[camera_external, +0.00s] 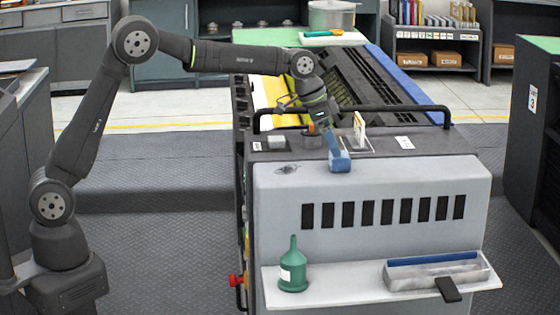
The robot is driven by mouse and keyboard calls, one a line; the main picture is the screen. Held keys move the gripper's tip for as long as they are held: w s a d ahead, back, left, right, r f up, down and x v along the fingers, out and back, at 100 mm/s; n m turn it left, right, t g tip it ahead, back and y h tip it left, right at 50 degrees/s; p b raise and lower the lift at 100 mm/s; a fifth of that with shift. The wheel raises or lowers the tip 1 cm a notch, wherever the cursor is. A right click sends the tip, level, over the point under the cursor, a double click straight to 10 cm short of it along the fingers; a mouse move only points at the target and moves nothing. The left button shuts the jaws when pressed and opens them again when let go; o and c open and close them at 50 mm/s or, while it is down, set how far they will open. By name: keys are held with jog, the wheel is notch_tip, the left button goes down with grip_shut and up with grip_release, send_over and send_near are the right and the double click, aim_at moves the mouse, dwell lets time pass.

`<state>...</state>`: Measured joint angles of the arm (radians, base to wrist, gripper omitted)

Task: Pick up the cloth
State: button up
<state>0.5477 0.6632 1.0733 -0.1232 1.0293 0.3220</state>
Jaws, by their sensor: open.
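My gripper (326,128) points down over the near end of the press, above its flat top edge. Its fingers are small and partly blurred, and it is open. A blue, cloth-like thing (340,161) sits at the front edge of the press top, directly below the gripper and very close to it. I cannot tell whether the fingers touch it. A small dark grey patch (287,169) lies on the pale top to its left; I cannot tell whether it is a rag or a stain.
A black rail (448,118) runs around the press top near my arm. A small card (359,131) stands upright right of the gripper. A grey block (276,142) is to the left.

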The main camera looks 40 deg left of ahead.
aim_at(340, 161)
jog(key=x, duration=0.5)
jog(key=shift+w, duration=0.25)
jog(key=c, duration=1.1)
